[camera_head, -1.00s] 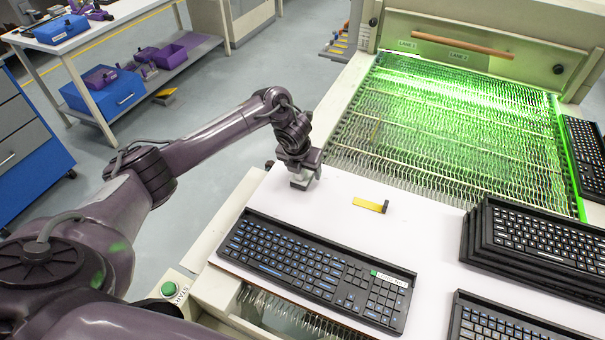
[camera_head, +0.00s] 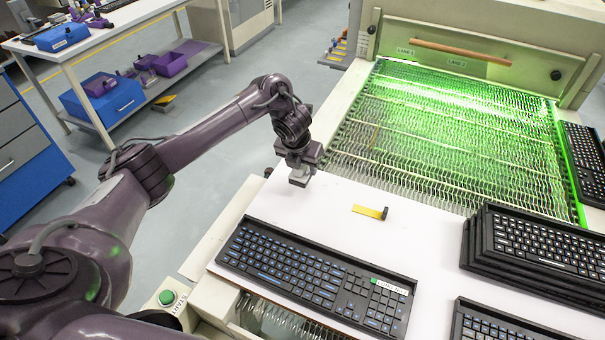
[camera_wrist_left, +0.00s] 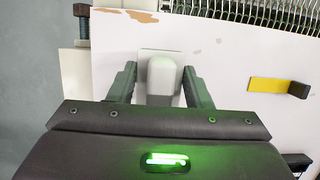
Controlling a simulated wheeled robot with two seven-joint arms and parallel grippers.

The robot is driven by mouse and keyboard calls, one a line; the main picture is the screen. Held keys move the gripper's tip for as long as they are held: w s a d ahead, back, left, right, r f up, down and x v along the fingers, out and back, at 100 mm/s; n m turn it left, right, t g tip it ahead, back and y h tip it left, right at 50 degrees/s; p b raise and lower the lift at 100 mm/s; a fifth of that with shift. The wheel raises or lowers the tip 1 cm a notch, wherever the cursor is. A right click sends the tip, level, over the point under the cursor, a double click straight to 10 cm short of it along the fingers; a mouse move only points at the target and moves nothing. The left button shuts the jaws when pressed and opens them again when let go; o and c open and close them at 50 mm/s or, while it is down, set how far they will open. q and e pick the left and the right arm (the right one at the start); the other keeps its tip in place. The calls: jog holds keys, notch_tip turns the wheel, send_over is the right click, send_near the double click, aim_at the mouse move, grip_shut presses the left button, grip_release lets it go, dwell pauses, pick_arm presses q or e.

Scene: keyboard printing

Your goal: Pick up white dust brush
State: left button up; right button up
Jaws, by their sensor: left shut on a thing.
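The white dust brush (camera_wrist_left: 163,72) is between the two fingers of my left gripper (camera_wrist_left: 160,84) in the left wrist view. It looks like a pale, rounded block with a flat, light part behind it. In the head view my left gripper (camera_head: 299,177) is at the far left corner of the white table top, shut on the brush. The brush's pale lower end (camera_head: 299,182) shows just below the fingers. Any gap beneath it is too small to tell. My right gripper is not in view.
A yellow tool with a black end (camera_head: 369,212) lies to the right on the white table top (camera_head: 420,240). A black keyboard (camera_head: 315,275) lies in front and stacked keyboards (camera_head: 535,255) stand at right. A green-lit conveyor (camera_head: 450,130) is behind.

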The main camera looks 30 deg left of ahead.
pick_arm(q)
notch_tip(320, 180, up, 16)
jog(key=p, duration=0.6)
